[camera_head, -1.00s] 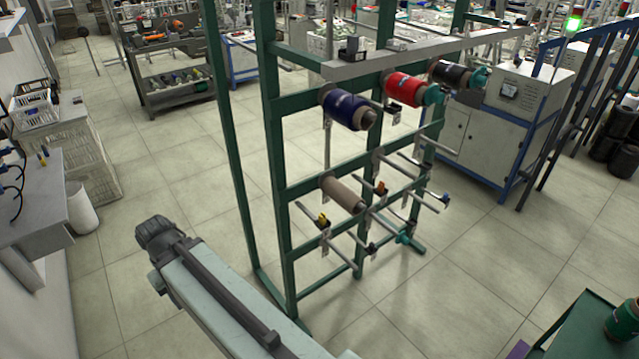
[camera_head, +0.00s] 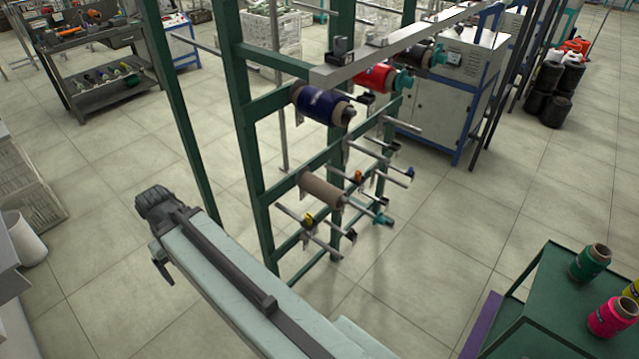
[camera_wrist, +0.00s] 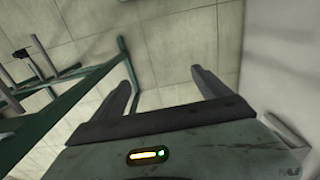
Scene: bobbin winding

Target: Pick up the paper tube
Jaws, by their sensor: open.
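The paper tube (camera_head: 321,190) is a bare brown tube sitting on a peg of the green rack (camera_head: 243,130), below a dark blue spool (camera_head: 322,104). The tube lies roughly level, with the peg passing through it. My gripper (camera_wrist: 163,88) shows in the wrist view with its two fingers wide apart. The paper tube is not visible in the wrist view. In the head view my arm is at the lower left, in front of the rack and apart from the tube; the gripper's fingers cannot be made out there.
A red spool (camera_head: 376,76) is on the upper row, and several empty pegs project around the tube. A green cart (camera_head: 555,305) with a green spool (camera_head: 590,262) and a pink spool (camera_head: 612,316) stands at lower right. Floor between rack and cart is clear.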

